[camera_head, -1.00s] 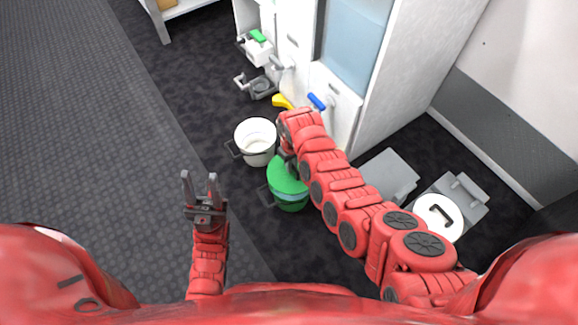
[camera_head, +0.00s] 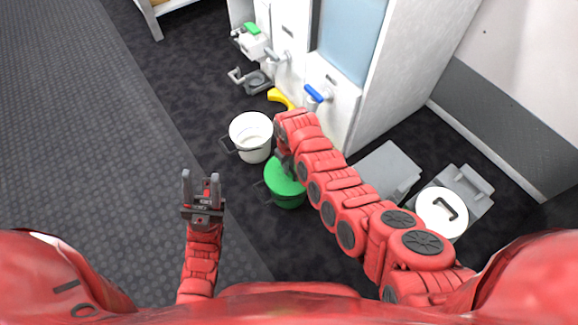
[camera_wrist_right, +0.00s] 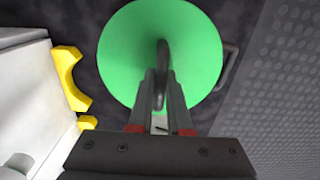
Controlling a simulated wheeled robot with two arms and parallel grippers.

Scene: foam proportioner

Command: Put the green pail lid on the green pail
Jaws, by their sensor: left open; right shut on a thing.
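The green pail lid (camera_head: 280,176) lies over the top of the green pail (camera_head: 290,202), with no gap that I can make out between them in the head view. My right gripper (camera_head: 284,158) is shut on the lid's dark handle. In the right wrist view the round green lid (camera_wrist_right: 125,50) fills the middle, and my right gripper (camera_wrist_right: 161,90) has its fingers on both sides of the handle. The lid hides most of the pail there. My left gripper (camera_head: 201,182) is open and empty, away to the left.
An open white pail (camera_head: 251,137) stands just behind the green pail. A white lid (camera_head: 441,212) lies on a grey platform at the right. The white cabinet (camera_head: 332,92) with a blue-handled valve stands behind. Free floor lies to the left.

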